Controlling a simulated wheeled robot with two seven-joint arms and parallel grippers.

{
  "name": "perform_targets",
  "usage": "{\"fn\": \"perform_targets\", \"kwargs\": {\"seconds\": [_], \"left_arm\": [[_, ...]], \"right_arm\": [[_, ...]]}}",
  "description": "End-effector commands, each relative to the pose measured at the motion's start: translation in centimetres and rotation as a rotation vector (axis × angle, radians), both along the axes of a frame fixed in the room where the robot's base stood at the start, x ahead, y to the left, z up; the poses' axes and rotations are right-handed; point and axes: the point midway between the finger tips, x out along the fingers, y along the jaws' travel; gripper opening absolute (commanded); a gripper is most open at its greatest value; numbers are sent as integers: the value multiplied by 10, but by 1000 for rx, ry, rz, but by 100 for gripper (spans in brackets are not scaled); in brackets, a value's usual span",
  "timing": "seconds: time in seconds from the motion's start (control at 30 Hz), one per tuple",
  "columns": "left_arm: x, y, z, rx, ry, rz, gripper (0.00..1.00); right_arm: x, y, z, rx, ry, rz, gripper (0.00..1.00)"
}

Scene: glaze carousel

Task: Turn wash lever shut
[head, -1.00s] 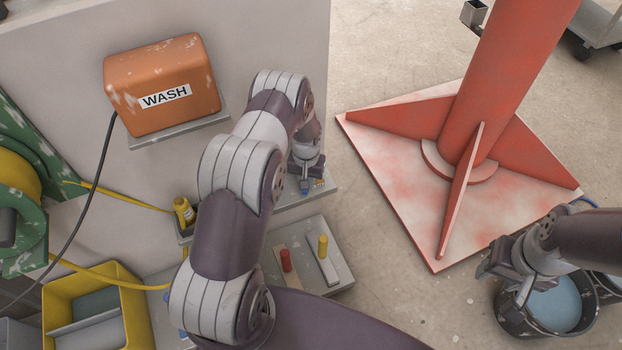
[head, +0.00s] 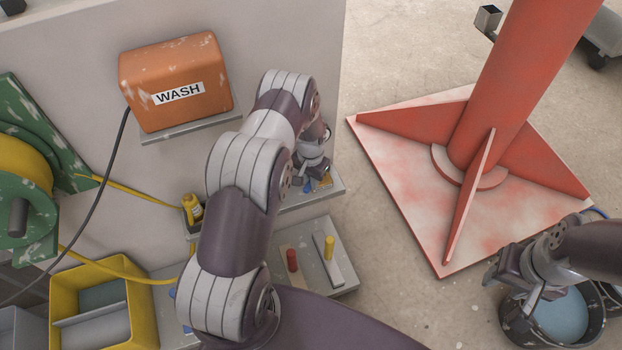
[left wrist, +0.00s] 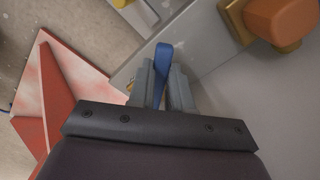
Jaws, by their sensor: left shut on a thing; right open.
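A blue lever (left wrist: 163,62) stands between the fingertips of my left gripper (left wrist: 162,85) in the left wrist view. The gripper is shut on it. In the head view my left gripper (head: 316,180) is low over the grey ledge (head: 338,187) at the panel's right edge, and only a bit of blue shows beside it. My forearm hides part of the ledge. The orange box (head: 178,80) labelled WASH is on the panel, up and left of the gripper. My right gripper (head: 510,290) is open, over a dark bucket at the lower right.
A red post on a square base (head: 400,180) stands right of the panel. Red and yellow pegs (head: 329,247) stand on a grey box below the ledge. A yellow bin (head: 150,315), green reel (head: 40,215) and yellow bottle (head: 192,209) are left. The bucket holds blue liquid (head: 558,318).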

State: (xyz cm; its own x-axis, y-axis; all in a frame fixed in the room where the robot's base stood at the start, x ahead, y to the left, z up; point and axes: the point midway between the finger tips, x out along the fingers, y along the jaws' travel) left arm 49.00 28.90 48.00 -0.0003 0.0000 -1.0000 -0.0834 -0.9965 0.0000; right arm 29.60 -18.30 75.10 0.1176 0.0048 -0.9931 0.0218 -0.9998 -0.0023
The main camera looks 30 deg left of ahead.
Motion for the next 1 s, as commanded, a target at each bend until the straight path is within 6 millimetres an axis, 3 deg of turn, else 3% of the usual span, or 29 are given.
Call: {"fn": "perform_targets", "kwargs": {"seconds": [0.07, 0.1, 0.17, 0.2, 0.53, 0.8, 1.0], "left_arm": [[0, 0, 0, 0, 0, 1, 0], [0, 0, 0, 0, 0, 1, 22], [0, 0, 0, 0, 0, 1, 42], [0, 0, 0, 0, 0, 1, 45], [1, 0, 9, 0, -1, 1, 45], [1, 0, 79, 1, -4, 1, 45], [0, 0, 118, 0, -1, 1, 45]], "right_arm": [[0, 0, 0, 0, 0, 0, 45], [0, 0, 0, 0, 0, 0, 45], [0, 0, 0, 0, 0, 0, 45], [0, 0, 0, 0, 0, 0, 45], [0, 0, 3, 0, 0, 0, 45], [0, 0, 23, 0, 0, 0, 45], [0, 0, 30, 0, 0, 0, 45]]}}
